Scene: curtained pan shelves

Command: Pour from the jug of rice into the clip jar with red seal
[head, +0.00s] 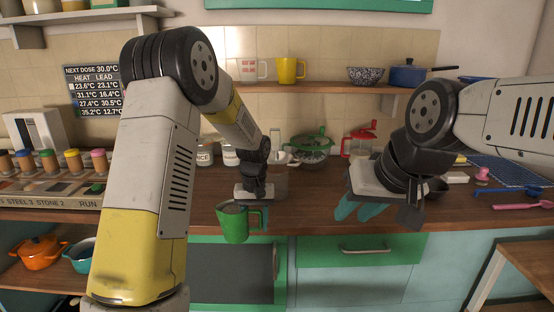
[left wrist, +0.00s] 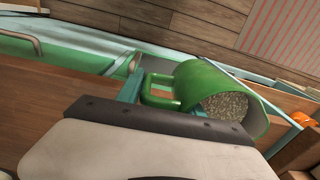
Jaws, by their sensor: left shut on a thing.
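My left gripper (head: 258,212) is shut on the handle of a green jug (head: 233,223). The jug hangs near the counter's front edge, roughly upright. In the left wrist view the green jug (left wrist: 205,82) shows speckled pale grains (left wrist: 228,107) inside, with the gripper's teal fingers at its handle. A clear vessel with red parts (head: 360,141) stands at the back of the counter; I cannot tell whether it is the clip jar with red seal. My right gripper (head: 357,209) is open and empty over the front of the counter, right of the jug.
White labelled jars (head: 204,153) and a green colander (head: 311,147) stand at the back. A yellow mug (head: 290,71) and a blue pot (head: 408,75) are on the shelf above. The counter (head: 312,186) is clear between my grippers. Pink utensils (head: 523,205) lie at right.

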